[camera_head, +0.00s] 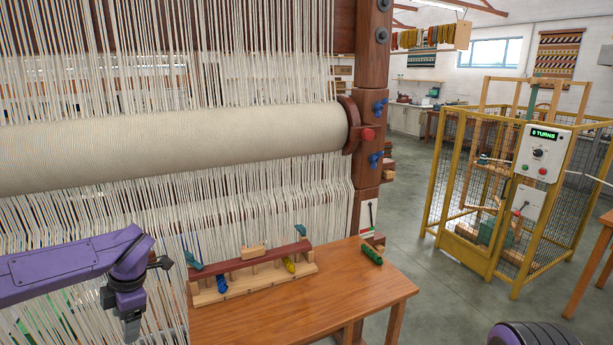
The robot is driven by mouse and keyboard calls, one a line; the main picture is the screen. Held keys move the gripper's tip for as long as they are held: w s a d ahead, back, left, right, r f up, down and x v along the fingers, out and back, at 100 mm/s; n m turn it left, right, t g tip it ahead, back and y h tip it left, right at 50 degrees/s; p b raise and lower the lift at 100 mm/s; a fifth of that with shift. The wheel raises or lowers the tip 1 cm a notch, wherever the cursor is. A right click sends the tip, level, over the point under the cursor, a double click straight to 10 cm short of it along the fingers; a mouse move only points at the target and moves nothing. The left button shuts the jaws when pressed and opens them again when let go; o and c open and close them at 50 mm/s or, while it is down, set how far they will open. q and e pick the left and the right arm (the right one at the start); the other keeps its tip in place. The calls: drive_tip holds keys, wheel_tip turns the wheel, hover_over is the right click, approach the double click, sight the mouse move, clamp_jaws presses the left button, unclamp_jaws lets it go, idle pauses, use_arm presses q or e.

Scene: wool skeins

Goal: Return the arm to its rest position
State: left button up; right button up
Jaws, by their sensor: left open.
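My left arm, purple and dark, comes in from the left edge. Its left gripper (132,325) hangs pointing down at the lower left, in front of the loom's hanging threads and left of the wooden table. The gripper is open, and I see nothing between its fingers. It is apart from the table and from the rack on it. My right gripper is not in view. A rounded purple and dark part of mine shows at the bottom right edge.
A large loom with a cream cloth roll (180,145) fills the left. The wooden table (350,295) holds a rack (255,285) with blue and yellow skeins and a green skein (372,256). A yellow mesh cage (475,180) stands right. Grey floor (430,290) lies between.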

use_arm(q)
drive_tip(key=s+d+f+m+t+y+b, duration=0.1)
drive_tip(key=s+d+f+m+t+y, duration=0.2)
drive_tip(key=f, duration=0.5)
drive_tip(key=s+d+f+m+y+b, duration=0.1)
drive_tip(key=s+f+m+b, duration=0.15)
drive_tip(key=f+m, duration=0.4)
drive_tip(key=s+d+f+m+t+y+b, duration=0.1)
drive_tip(key=s+d+f+m+t+y, duration=0.15)
drive_tip(key=f, duration=0.75)
drive_tip(key=s+d+f+m+h, duration=0.2)
drive_tip(key=s+f+m, duration=0.1)
drive_tip(key=s, duration=0.4)
drive_tip(key=s+d+f+m+g+h+b, duration=0.1)
drive_tip(key=s+d+f+m+h, duration=0.1)
drive_tip(key=s, duration=0.5)
drive_tip(key=s+d+f+m+h, duration=0.2)
drive_tip(key=s+f+m, duration=0.2)
drive_tip(key=s, duration=0.4)
drive_tip(key=shift+f+b, duration=0.35)
drive_tip(key=shift+f, duration=0.4)
drive_tip(key=shift+d+g+h, duration=0.1)
drive_tip(key=shift+g+h, duration=0.15)
